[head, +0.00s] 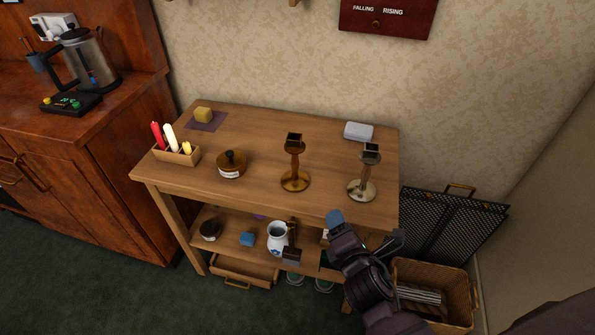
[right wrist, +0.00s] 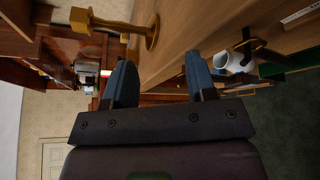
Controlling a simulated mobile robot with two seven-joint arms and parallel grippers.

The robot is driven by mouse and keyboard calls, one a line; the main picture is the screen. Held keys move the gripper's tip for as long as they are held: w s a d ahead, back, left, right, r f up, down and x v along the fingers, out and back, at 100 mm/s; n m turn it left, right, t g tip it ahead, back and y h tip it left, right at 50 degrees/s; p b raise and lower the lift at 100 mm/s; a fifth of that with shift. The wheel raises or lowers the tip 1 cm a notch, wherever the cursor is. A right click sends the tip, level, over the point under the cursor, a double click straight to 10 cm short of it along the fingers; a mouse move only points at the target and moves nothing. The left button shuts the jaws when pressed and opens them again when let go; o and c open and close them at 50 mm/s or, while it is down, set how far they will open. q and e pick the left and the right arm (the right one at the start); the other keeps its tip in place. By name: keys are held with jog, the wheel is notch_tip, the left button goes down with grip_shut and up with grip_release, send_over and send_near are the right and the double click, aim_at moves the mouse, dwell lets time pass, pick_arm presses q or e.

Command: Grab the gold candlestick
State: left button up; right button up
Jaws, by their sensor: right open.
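The gold candlestick (head: 295,165) stands upright on the wooden side table (head: 245,187), right of its middle. A paler, silvery candlestick (head: 361,180) stands to its right, nearer the table's right end. My right gripper (head: 365,228) is open and empty, in front of the table's right front corner, below and right of the gold candlestick and apart from it. In the right wrist view the scene lies on its side. A gold-coloured candlestick (right wrist: 110,23) shows at the top there, beyond the open fingers (right wrist: 160,75). My left gripper is not in view.
The lower shelf holds a white jug (head: 277,240) and a blue block (head: 247,239). A wicker basket (head: 455,290) and black screen (head: 455,222) stand right.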

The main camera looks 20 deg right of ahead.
aim_at(296, 168)
jog(key=w+a+n+b, duration=0.1)
jog(key=w+n, duration=0.2)
jog(key=n, duration=0.1)
jog(key=w+a+r+n+t+b, duration=0.1)
jog(key=w+a+n, duration=0.1)
jog(key=w+n, duration=0.1)
jog(key=w+a+n+t+b, duration=0.1)
jog(key=w+a+n, duration=0.1)
jog(key=n, duration=0.3)
jog(key=shift+w+a+r, duration=0.15)
jog(key=shift+w+r, duration=0.25)
jog(key=shift+w, duration=0.15)
jog(key=shift+w+r, duration=0.1)
jog(key=shift+w, duration=0.25)
jog(key=w, duration=0.4)
jog(key=shift+w+d, duration=0.3)
jog(key=shift+w, duration=0.1)
jog(key=w, duration=0.2)
jog(key=w+b, duration=0.1)
jog(key=shift+w+d, duration=0.25)
jog(key=shift+w, duration=0.05)
jog(key=shift+w+d, duration=0.1)
jog(key=shift+w, duration=0.5)
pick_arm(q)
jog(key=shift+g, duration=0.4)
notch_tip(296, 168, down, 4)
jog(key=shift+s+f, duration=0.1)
pick_arm(e)
jog(key=shift+w, duration=0.1)
